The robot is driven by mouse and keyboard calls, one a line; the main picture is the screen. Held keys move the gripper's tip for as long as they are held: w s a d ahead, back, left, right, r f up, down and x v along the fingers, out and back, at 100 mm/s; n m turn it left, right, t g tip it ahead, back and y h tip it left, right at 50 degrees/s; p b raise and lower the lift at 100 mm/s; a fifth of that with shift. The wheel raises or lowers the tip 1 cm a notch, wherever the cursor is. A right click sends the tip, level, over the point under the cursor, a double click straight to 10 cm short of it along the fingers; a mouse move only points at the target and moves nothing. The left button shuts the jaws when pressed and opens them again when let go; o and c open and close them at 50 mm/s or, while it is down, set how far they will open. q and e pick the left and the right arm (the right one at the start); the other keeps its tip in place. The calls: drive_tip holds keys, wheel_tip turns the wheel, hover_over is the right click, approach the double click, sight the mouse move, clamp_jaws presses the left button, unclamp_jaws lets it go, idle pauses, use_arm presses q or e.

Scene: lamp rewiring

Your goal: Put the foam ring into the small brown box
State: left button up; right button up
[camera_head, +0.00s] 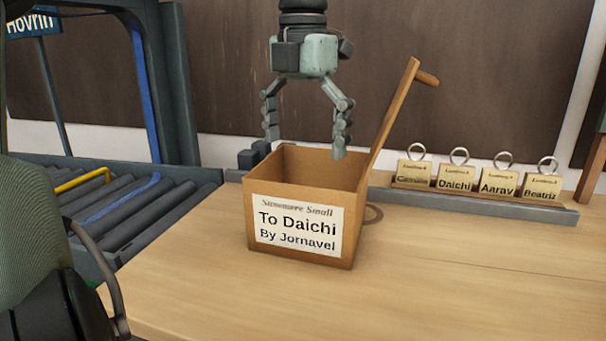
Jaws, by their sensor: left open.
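The small brown box (300,251) stands open on the wooden table, with a white label reading "To Daichi By Jornavel". My left gripper (305,146) points down over the box's opening, its two fingers spread apart. I see nothing held between the fingers. The box's front wall hides its floor and any contents. No foam ring can be clearly made out. A thin dark curved shape shows on the table at the box's right side, and I cannot tell whether it is a ring or a shadow. My right gripper is not in view.
A wooden bar with a peg (396,112) rises at the box's back right. Several name tags with rings (457,179) stand on a grey rail (480,200) at the back right. A roller conveyor (130,205) lies at the left. The table's front right (470,275) is clear.

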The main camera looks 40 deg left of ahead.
use_arm(q)
wheel_tip(320, 180, up, 5)
